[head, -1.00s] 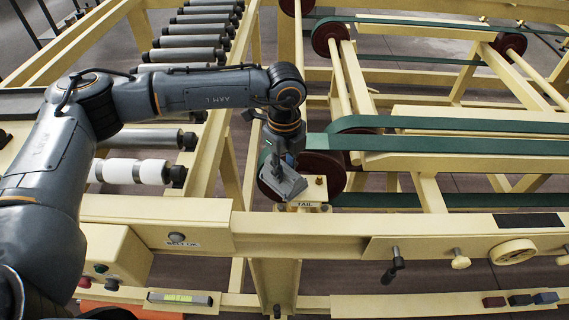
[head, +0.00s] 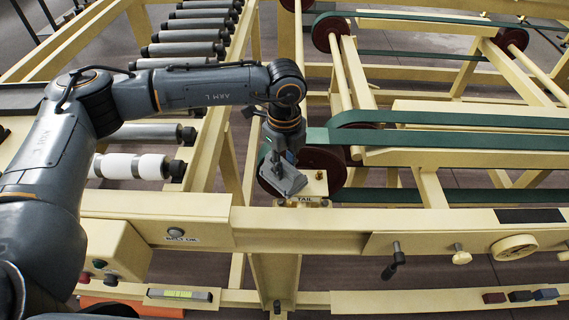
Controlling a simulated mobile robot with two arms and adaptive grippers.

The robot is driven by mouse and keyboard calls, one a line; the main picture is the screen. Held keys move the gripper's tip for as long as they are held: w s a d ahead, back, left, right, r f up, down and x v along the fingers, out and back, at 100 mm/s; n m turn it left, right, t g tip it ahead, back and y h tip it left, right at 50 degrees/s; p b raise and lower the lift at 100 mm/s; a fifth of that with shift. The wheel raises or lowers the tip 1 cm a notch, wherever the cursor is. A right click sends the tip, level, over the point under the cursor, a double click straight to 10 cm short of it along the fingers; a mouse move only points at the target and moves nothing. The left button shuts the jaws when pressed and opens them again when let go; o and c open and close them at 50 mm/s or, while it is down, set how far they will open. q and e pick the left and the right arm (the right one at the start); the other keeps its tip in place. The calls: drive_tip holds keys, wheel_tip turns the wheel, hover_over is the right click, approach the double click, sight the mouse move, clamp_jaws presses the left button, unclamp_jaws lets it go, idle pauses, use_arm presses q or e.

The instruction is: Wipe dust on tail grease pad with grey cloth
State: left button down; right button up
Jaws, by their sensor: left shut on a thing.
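The tail grease pad (head: 316,186) is a small cream block with a brass fitting on top. It sits on the frame rail just behind the TAIL label (head: 305,199). My left gripper (head: 285,172) points down at the pad's left side and is shut on the grey cloth (head: 288,185). The cloth is a flat grey piece at the fingertips, against or just over the pad; I cannot tell whether it touches. The gripper and cloth hide part of the pad, and no dust can be made out. My right gripper is not in view.
A dark red pulley (head: 322,163) and green belt (head: 430,119) stand close behind the pad. Rollers (head: 130,166) lie to the left. A cream rail (head: 400,219) with knobs and a handwheel (head: 513,248) runs along the front. An orange item (head: 130,305) lies low at left.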

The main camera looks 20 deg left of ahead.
use_arm(q)
drive_tip(key=shift+f+b, duration=0.45)
drive_tip(key=shift+f, duration=0.15)
